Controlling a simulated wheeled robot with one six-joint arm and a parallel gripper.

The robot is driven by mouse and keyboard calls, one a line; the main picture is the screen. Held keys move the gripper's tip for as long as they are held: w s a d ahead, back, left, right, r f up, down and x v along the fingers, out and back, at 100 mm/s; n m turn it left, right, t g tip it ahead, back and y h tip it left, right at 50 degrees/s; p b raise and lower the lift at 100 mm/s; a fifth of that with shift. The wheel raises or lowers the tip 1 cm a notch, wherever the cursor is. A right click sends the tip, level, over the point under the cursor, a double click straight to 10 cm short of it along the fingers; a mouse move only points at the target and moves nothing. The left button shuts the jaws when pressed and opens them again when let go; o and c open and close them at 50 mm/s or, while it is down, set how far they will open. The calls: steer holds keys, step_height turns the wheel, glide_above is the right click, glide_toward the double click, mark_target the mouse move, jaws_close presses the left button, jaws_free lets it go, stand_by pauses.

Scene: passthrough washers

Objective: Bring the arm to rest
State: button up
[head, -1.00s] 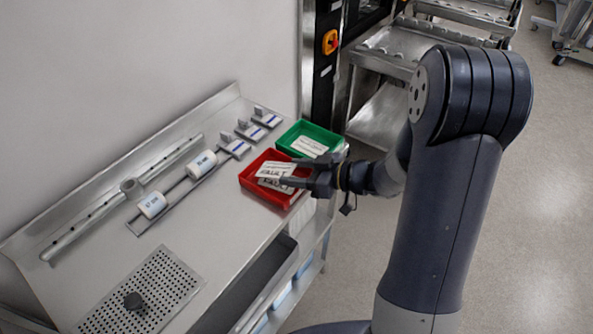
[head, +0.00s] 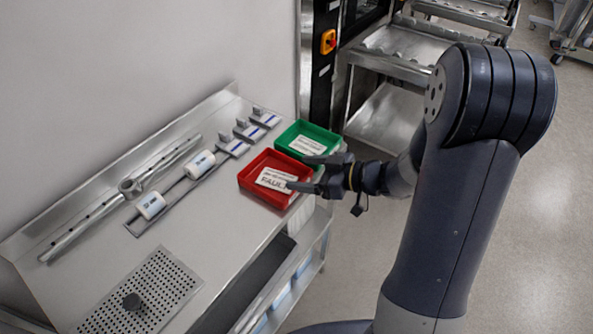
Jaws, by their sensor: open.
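My gripper (head: 307,174) is open and empty. Its two dark fingers point left, over the right side of the red tray (head: 247,180) and close to the near edge of the green tray (head: 285,131). A white card marked in black letters (head: 272,180) lies in the red tray, its right end near the lower finger. Another white card (head: 306,145) lies in the green tray. My arm reaches in from the right, with the wrist beyond the bench's right edge.
The steel bench (head: 215,240) holds two white rolls (head: 151,205) on a rack, several small labelled blocks (head: 249,131), a spray-arm pipe (head: 130,187) and a perforated plate (head: 150,290) with a dark knob. A steel cart (head: 390,115) stands behind.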

steer(key=v, duration=0.7)
steer(key=shift+s+d, duration=0.25)
steer(key=shift+d, duration=0.1)
steer(key=shift+a, duration=0.1)
steer(key=x, duration=0.9)
steer(key=shift+w+a, duration=0.2)
steer(key=shift+a, duration=0.15)
steer(key=p, duration=0.1)
steer(key=r, duration=0.1)
steer(key=r+p, duration=0.1)
steer(key=shift+w+a+r+p, duration=0.1)
steer(key=shift+w+a+p, duration=0.15)
steer(key=shift+a+p, duration=0.1)
steer(key=shift+r+p, duration=1)
steer(key=shift+r, duration=0.05)
steer(key=shift+f, duration=0.1)
